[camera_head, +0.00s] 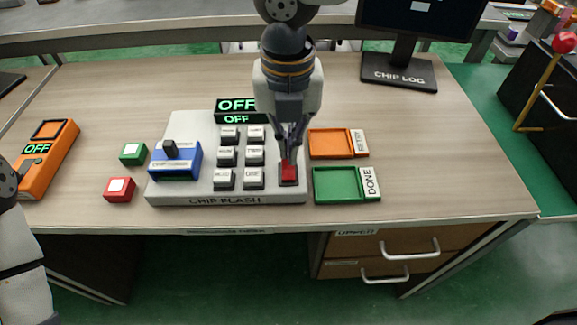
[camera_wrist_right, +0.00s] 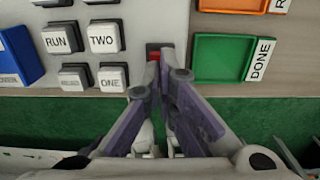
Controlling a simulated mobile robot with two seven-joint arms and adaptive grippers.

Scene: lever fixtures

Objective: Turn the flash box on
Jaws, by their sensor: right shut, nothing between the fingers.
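The flash box (camera_head: 215,200) is a pale console marked CHIP FLASH on the desk, with several labelled white buttons. Its display (camera_head: 236,111) reads OFF in green. A red rocker switch (camera_head: 289,174) sits in a dark frame at its right front corner. My right gripper (camera_head: 289,155) is shut and empty, pointing down with its tips at the red switch; whether they touch it I cannot tell. In the right wrist view the tips (camera_wrist_right: 160,62) partly cover the red switch (camera_wrist_right: 153,46). My left gripper is out of view; only part of my left arm shows.
A blue chip holder (camera_head: 176,164) sits on the box's left side. Orange (camera_head: 333,144) and green (camera_head: 336,185) trays lie to the right. Green (camera_head: 133,153) and red (camera_head: 119,190) blocks and an orange OFF device (camera_head: 48,157) are left. A monitor (camera_head: 398,72) stands behind.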

